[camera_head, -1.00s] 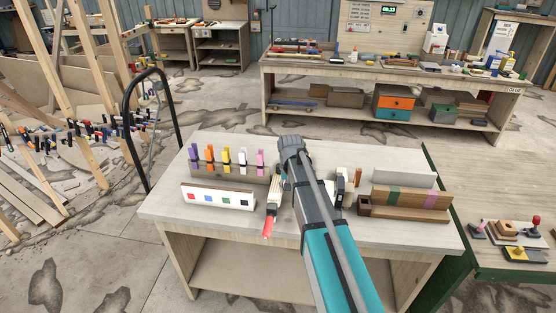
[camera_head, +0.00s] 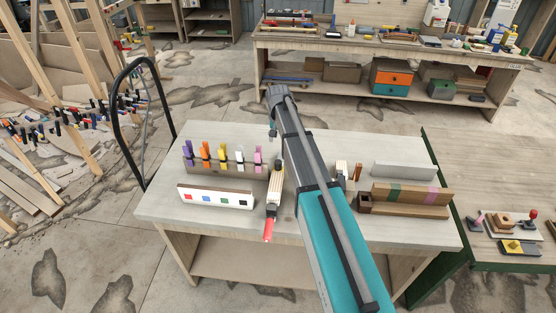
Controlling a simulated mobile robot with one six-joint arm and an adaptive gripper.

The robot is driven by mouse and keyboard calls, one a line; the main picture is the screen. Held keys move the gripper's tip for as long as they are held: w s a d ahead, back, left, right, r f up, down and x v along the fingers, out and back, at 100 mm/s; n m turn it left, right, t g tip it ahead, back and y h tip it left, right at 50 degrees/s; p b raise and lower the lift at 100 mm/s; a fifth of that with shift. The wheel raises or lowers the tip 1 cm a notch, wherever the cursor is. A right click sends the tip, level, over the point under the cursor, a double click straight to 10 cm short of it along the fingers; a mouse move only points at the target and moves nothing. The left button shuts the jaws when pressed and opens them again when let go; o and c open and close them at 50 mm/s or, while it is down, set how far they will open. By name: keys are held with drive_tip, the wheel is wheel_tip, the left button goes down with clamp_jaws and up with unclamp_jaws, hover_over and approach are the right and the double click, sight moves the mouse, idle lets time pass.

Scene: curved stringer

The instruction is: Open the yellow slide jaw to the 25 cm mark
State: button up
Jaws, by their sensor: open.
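A yellow slide clamp (camera_head: 223,155) stands in the row of coloured clamps at the left of the pale worktable (camera_head: 330,222). Purple (camera_head: 188,154), orange (camera_head: 206,152), white (camera_head: 240,156) and pink (camera_head: 258,158) ones stand beside it. Any scale marks are too small to read. My gripper (camera_head: 272,131) shows small beneath the end of my arm, above the table's back part, right of the clamp row and apart from it. It is open, and nothing shows in it. My arm hides part of the table's middle.
A pale wooden piece with a red handle (camera_head: 268,231) lies right of a white block with coloured squares (camera_head: 215,197). Wooden blocks (camera_head: 400,195) stand on the right. A black hoop frame (camera_head: 118,120) stands left of the table. A long workbench (camera_head: 390,46) is behind.

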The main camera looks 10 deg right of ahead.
sight(278, 161)
drive_tip(key=shift+f, duration=0.1)
idle(0.3)
wheel_tip(278, 161, down, 14)
drive_tip(key=b, duration=1.3)
drive_tip(key=shift+r+b, duration=0.2)
drive_tip(key=shift+b, duration=0.2)
clamp_jaws()
